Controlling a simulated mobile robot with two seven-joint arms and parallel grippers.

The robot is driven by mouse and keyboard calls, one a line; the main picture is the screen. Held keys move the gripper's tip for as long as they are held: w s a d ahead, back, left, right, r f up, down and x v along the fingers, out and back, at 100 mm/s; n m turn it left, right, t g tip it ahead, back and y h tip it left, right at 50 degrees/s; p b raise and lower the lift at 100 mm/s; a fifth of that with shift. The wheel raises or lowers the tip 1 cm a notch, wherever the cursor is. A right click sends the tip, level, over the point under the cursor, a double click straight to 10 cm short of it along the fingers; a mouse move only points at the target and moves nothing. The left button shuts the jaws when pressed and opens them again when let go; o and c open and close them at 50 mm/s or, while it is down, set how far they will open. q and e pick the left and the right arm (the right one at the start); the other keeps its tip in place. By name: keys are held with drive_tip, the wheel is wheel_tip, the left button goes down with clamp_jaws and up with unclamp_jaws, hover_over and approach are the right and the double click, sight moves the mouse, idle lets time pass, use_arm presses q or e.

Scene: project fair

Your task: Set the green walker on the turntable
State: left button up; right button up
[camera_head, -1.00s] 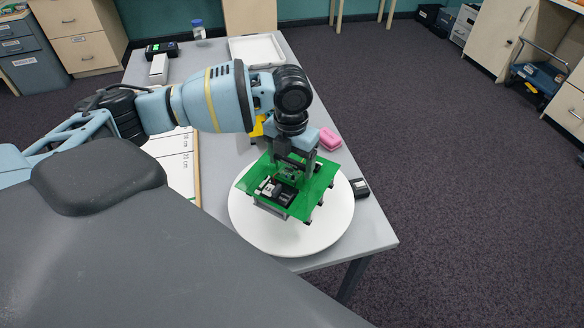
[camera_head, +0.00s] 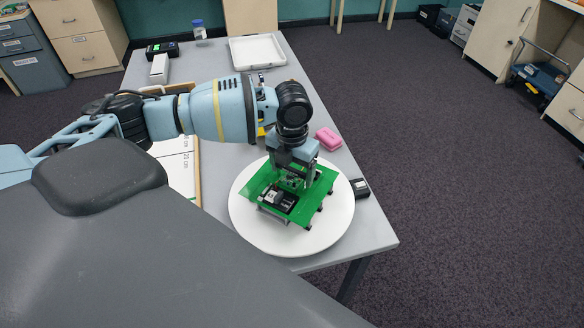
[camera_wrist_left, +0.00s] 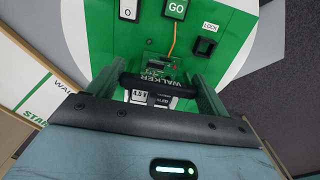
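The green walker (camera_head: 312,203) is a flat green board with black and white parts on top and small dark feet along its edge. It is over the right-middle of the round white turntable (camera_head: 262,236), and looks level and low; I cannot tell whether its feet touch the surface. My left gripper (camera_head: 293,178) comes down from above, shut on the walker. In the left wrist view the walker (camera_wrist_left: 110,35) shows a GO label and a LOCK label, and its black WALKER bar lies between the fingers (camera_wrist_left: 160,85). My right gripper is not in view.
The turntable stands at the near end of a grey table (camera_head: 222,72). A pink object (camera_head: 328,138) and a small black device (camera_head: 360,187) lie close to its far and right sides. A marked white board (camera_head: 182,168) lies left. A white tray (camera_head: 257,52) is at the back.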

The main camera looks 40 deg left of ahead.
use_arm(q)
drive_tip(key=o, duration=0.4)
wheel_tip(320, 180, up, 12)
drive_tip(key=shift+r+p, duration=0.15)
drive_tip(key=shift+p, duration=0.2)
idle(0.4)
